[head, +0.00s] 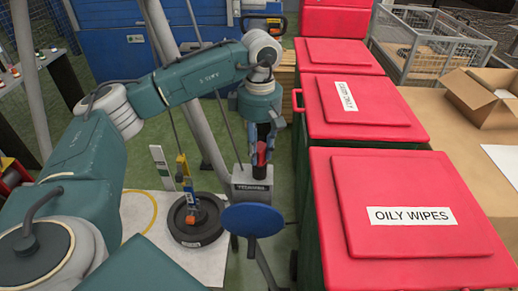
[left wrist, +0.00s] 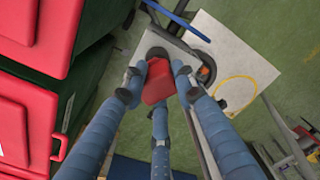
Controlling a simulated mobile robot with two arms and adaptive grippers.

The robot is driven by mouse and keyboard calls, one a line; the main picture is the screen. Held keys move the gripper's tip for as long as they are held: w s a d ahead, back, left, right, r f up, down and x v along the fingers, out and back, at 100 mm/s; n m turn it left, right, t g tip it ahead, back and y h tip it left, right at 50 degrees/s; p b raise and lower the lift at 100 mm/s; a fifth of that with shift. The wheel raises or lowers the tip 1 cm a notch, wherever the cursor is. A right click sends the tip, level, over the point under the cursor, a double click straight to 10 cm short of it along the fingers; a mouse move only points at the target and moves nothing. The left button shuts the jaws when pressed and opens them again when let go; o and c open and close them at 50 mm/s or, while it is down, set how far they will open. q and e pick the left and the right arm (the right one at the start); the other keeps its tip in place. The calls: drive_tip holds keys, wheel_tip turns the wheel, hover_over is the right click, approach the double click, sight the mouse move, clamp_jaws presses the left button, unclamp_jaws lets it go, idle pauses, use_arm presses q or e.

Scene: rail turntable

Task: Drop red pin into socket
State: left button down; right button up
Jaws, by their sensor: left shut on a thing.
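My left gripper (head: 262,148) comes down from above with its blue fingers shut on the red pin (head: 262,158). In the left wrist view, the fingers of the left gripper (left wrist: 157,88) surround the red pin (left wrist: 157,80). The pin is over a grey block (head: 252,184) with dark lettering on its front. A dark round shape shows just beyond the pin in the wrist view. The socket is not clearly visible, and I cannot tell whether the pin's lower end touches the block. My right gripper is not in view.
Red-lidded bins (head: 412,205) stand close on the right. A black wheel-like disc (head: 195,222) lies on a white board (head: 208,262) left of the block. A blue round plate (head: 252,220) is in front of the block. An open cardboard box (head: 485,100) sits far right.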

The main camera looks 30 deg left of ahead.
use_arm(q)
drive_tip(key=shift+f, duration=0.4)
drive_tip(key=c, duration=1.3)
unclamp_jaws()
drive_tip(key=shift+r, duration=0.1)
wheel_tip(320, 180, up, 12)
drive_tip(key=shift+w+f, duration=0.1)
